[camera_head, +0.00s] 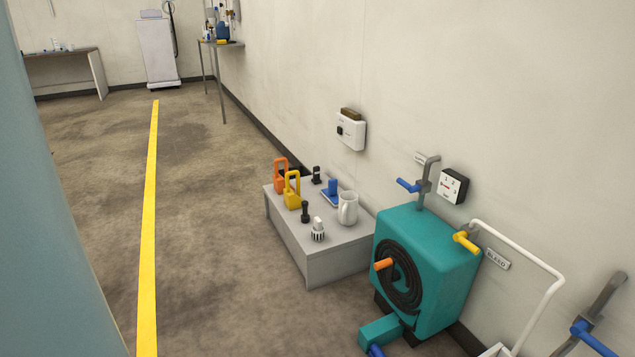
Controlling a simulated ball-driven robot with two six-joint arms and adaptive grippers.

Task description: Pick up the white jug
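A white jug (348,208) with a handle stands upright near the right rear edge of a low grey bench (336,262) beside the wall. Its handle is on its left side, facing the blue item. Neither of my grippers is in view, and nothing is seen touching the jug.
The bench also holds orange (281,179) and yellow (292,190) padlock shapes, a blue item (330,193) and small black and white fittings. A teal hose-reel unit (425,262) stands close to its right. A teal surface (55,230) blocks the left. Floor left of the bench is clear.

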